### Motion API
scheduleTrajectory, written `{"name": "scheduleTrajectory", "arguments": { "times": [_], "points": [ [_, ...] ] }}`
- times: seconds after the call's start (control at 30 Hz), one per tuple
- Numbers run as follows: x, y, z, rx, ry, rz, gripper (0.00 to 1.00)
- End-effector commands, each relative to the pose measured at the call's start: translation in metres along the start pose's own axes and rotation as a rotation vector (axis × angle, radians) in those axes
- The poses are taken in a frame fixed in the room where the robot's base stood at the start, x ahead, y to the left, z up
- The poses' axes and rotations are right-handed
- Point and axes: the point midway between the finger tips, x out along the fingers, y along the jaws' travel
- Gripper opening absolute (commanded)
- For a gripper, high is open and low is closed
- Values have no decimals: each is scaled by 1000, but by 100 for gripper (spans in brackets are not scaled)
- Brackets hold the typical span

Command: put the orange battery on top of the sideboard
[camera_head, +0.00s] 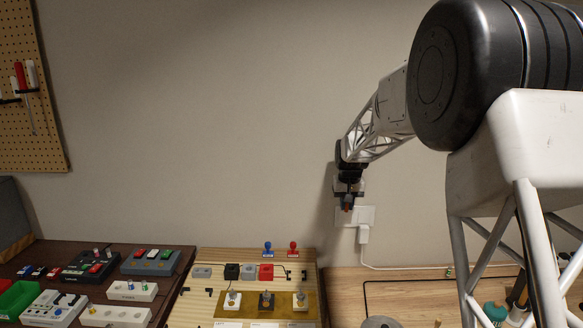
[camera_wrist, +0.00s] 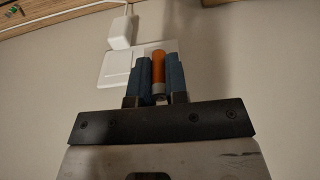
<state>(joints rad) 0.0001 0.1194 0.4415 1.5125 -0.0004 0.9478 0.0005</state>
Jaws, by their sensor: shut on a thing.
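The orange battery (camera_wrist: 158,72) is held upright in the wrist view between the two blue fingers of my gripper (camera_wrist: 160,64), with a pale band at its near end. In the head view my gripper (camera_head: 347,201) hangs in the air in front of the wall, pointing down, above the wooden surfaces. The battery is too small there to make out clearly. A light wooden top (camera_head: 343,290) lies below and to the right of the gripper. I cannot tell for certain which of the wooden surfaces is the sideboard.
A white wall plate (camera_head: 368,214) with a plug (camera_head: 363,235) and cable is close behind my gripper. A pale board (camera_head: 190,303) with several pedals and switches stands at centre. A dark top (camera_head: 170,285) at left is crowded. A pegboard (camera_head: 25,120) hangs left.

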Motion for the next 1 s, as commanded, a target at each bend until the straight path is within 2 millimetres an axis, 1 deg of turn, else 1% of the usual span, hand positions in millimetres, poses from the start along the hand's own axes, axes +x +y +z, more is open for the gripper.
{"name": "scheduleTrajectory", "arguments": {
  "times": [0.77,0.87,1.0],
  "points": [
    [0,-1,0,-2,0,-1,0],
    [1,-6,0,-11,0,-2,0],
    [4,-20,0,-41,-1,-5,0]
  ]
}}
